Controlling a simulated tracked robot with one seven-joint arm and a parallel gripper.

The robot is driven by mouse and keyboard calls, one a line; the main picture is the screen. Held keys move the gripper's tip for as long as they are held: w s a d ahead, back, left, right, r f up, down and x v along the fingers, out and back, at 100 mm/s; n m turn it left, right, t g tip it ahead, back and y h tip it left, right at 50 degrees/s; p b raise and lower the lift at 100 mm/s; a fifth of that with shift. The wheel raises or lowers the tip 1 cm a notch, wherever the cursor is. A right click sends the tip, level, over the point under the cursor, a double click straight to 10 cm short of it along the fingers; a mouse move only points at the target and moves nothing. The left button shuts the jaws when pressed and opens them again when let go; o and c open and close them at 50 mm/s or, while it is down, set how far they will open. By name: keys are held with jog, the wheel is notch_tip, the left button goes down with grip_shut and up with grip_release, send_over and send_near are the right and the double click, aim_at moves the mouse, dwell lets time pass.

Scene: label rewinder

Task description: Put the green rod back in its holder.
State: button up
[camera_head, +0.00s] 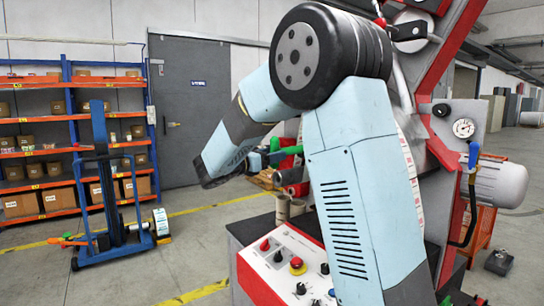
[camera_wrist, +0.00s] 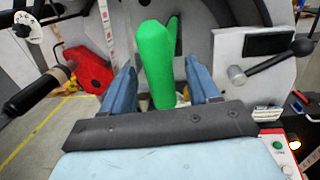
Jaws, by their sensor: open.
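The green rod (camera_wrist: 155,65) stands out in the wrist view, its thick end rising between the two blue fingers of my gripper (camera_wrist: 161,88). The fingers are open, with a gap seen on either side of the rod. A narrower green piece (camera_wrist: 173,35) shows just behind it; I cannot tell whether it is part of the rod. I cannot make out the holder.
A control panel (camera_head: 285,268) with buttons lies below my arm. A blue lift trolley (camera_head: 108,200) and shelves (camera_head: 70,125) stand at left.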

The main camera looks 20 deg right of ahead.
jog(key=r+v, duration=0.1)
jog(key=v, duration=1.2)
jog(key=s+d+f+m+g+y, duration=0.25)
jog(key=s+d+m, duration=0.25)
jog(key=s+d, duration=0.25)
jog(key=s+d+f+m+g+y, duration=0.2)
jog(key=s+d+m+g+y, duration=0.15)
jog(key=s+d, duration=0.4)
jog(key=s+a+f+m+t+y, duration=0.1)
jog(key=s+f+m+y, duration=0.1)
jog(key=s+m+y, duration=0.3)
jog(key=s+a+f+m+t+y, duration=0.1)
jog(key=s+f+m+y, duration=0.1)
jog(key=s+m+y, duration=0.2)
jog(key=s+m, duration=0.3)
jog(key=s, duration=0.3)
jog(key=shift+s+f+t+y, duration=0.2)
jog(key=shift+f+t+y, duration=0.05)
jog(key=shift+t+y, duration=0.15)
jog(key=shift+s+a+m+t+y, duration=0.2)
jog(key=shift+s+m+t+y, duration=0.1)
jog(key=shift+m, duration=0.35)
jog(key=shift+s+a+m+t+y, duration=0.2)
jog(key=shift+s+m, duration=0.05)
jog(key=shift+m, duration=0.35)
jog(key=shift+c, duration=0.2)
